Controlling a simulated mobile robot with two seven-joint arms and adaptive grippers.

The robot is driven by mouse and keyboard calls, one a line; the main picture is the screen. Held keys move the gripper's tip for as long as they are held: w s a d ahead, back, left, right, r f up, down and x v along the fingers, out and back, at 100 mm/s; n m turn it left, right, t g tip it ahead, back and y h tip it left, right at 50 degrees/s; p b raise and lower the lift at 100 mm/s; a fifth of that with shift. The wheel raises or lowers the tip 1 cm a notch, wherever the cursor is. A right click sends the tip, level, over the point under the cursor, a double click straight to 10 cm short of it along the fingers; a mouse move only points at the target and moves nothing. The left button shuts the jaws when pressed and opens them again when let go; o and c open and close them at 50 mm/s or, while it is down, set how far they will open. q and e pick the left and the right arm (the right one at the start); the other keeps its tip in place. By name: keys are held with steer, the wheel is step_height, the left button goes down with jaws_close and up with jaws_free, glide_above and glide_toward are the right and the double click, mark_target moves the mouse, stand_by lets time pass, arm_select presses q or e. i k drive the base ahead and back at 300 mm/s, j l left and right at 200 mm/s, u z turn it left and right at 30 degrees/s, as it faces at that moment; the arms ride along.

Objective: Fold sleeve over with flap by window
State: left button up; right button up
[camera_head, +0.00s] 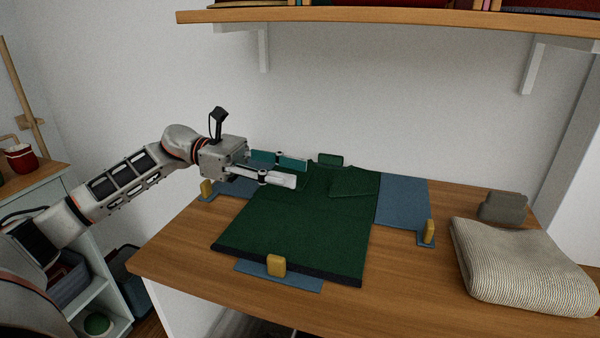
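A dark green shirt (295,230) lies spread on a blue folding board on the desk. On its right side a folded-over piece of cloth (352,186) lies on the body. The right blue flap (403,200) lies flat and bare, with a yellow tab (428,231) at its outer corner. The left blue flap (236,186) shows partly, with a yellow tab (207,188); my arm hides some of it. My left gripper (299,173) is over the shirt's upper left, its fingers apart with nothing seen between them. My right gripper is not in view.
A front blue flap (280,278) with a yellow tab (276,265) sticks out under the hem. A striped folded cloth (525,265) and a grey object (503,207) are at right. A shelf (400,22) hangs above.

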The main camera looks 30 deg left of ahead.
mark_target(403, 201)
steer(key=k, duration=1)
